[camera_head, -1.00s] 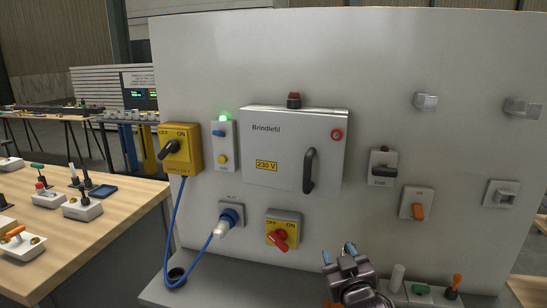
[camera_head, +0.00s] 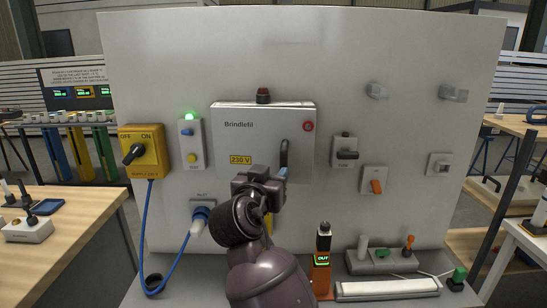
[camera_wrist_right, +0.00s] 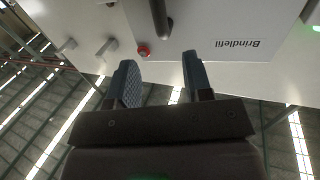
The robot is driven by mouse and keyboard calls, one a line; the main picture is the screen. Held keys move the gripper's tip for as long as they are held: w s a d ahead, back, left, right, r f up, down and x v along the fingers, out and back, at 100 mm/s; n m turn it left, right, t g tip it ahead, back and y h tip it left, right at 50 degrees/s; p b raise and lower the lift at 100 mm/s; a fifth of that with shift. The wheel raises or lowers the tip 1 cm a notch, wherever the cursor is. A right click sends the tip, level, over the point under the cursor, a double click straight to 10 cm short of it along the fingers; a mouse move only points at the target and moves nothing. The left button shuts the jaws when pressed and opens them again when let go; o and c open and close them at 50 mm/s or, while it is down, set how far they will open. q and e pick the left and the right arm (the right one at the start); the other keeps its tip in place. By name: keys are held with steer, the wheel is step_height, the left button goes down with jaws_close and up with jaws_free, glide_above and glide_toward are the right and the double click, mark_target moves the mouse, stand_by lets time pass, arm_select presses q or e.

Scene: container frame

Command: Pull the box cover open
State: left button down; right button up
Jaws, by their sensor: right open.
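The box cover (camera_head: 262,138) is a pale grey door marked "Brindlefil" and "230 V" on an upright panel. It looks closed. Its black vertical handle (camera_head: 284,152) is at the right side, its lower end hidden behind my right gripper (camera_head: 267,174). In the right wrist view the cover (camera_wrist_right: 225,22) appears upside down, and the handle (camera_wrist_right: 160,18) lies ahead, roughly between the lines of the two fingers. My right gripper (camera_wrist_right: 161,76) is open and empty, with the handle beyond its fingertips. My left gripper is not in view.
A yellow switch (camera_head: 143,151) with a blue cable is at left; an orange switch (camera_head: 374,180) is at right. An orange device (camera_head: 321,265) stands on the ledge below. My right arm hides the panel's lower middle.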

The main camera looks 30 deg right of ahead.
mark_target(282, 158)
steer(key=p+x, duration=0.2)
steer(key=x, duration=0.8)
steer(key=shift+w+d, duration=0.2)
steer(key=shift+w, duration=0.05)
jaws_close()
